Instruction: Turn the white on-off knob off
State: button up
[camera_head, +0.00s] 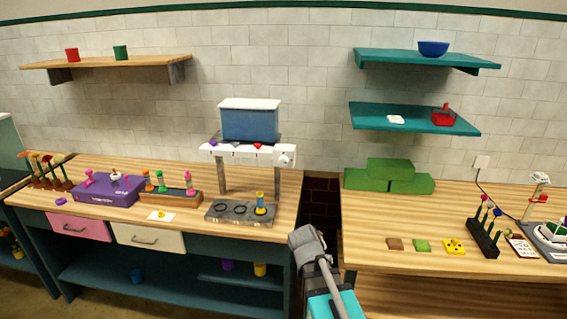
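A white round knob (285,160) is on the right end of the white bar of a dispenser-like stand (222,151) on the left bench. The knob is small here, and I cannot tell its setting. The stand holds a blue tank (249,123) with a white lid above a grey base plate (222,211). My arm comes up from the bottom edge, and its grey end (306,243) is in front of the gap between the benches. It is below the knob in the picture and apart from it. No fingers can be made out.
A yellow-and-blue item (260,204) stands on the base plate. A purple box (108,190) and a wooden block with colored pegs (172,197) are to the left. The right bench has green blocks (390,178) and a black rack (483,238). Shelves hang above both benches.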

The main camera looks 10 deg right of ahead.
jog(key=w+d+r+t+h, duration=0.2)
jog(key=w+r+t+h, duration=0.15)
jog(key=w+r, duration=0.4)
jog(key=n+t+y+p, duration=0.1)
jog(key=n+t+y, duration=0.3)
jog(key=n+t, duration=0.5)
send_near(283, 162)
jog(key=s+f+m+t, duration=0.1)
jog(key=s, duration=0.3)
jog(key=shift+a, duration=0.35)
jog(key=shift+w, duration=0.1)
jog(key=x, duration=1.3)
jog(key=shift+w+r, duration=0.1)
jog(key=shift+w, duration=0.25)
jog(key=c, duration=1.2)
jog(key=shift+o, duration=0.2)
